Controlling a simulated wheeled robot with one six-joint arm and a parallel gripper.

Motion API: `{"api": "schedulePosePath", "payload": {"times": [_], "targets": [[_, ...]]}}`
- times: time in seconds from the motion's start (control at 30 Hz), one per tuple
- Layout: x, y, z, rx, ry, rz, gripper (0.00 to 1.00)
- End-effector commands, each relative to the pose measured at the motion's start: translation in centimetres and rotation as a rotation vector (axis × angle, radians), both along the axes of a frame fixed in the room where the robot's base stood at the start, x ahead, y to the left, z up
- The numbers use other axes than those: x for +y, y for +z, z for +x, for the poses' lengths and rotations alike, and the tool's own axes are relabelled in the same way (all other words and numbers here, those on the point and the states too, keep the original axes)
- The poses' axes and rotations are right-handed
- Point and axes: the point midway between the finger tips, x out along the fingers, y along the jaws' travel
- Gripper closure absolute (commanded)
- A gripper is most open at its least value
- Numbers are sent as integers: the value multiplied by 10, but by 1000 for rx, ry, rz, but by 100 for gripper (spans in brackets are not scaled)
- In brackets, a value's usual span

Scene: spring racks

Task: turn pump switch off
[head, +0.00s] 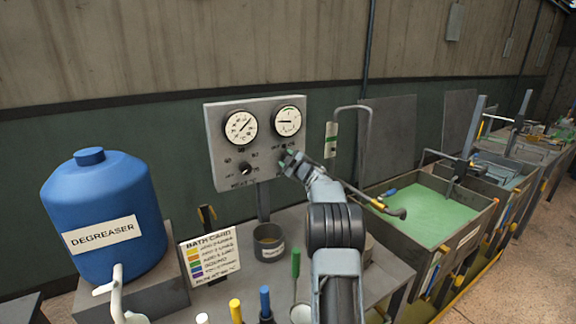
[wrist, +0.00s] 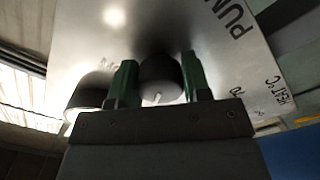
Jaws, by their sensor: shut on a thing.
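The grey control panel (head: 213,135) is on the wall side, with two round gauges above and a dark knob (head: 246,169) at its lower left. My gripper (head: 287,158) is at the panel's lower right, under the right gauge, and hides the control there in the head view. In the wrist view my gripper's green fingers (wrist: 158,62) stand either side of a dark round pump switch (wrist: 160,82) with a pale pointer line, and are shut on it. Part of a word starting "PU" shows beside it. The switch's position marks are mostly hidden.
A blue degreaser drum (head: 105,205) stands at left. A bath card (head: 210,252), a small cup (head: 268,243) and several coloured-handled tools are on the bench below the panel. A tank of green liquid (head: 430,215) is at right, with a bent pipe beside it.

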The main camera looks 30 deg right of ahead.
Motion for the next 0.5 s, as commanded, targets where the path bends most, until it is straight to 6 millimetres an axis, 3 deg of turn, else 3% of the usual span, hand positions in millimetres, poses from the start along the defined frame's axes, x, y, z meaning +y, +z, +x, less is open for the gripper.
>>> {"api": "schedulePosePath", "payload": {"times": [0.5], "targets": [[0,0,0,7,0,-120,80]]}}
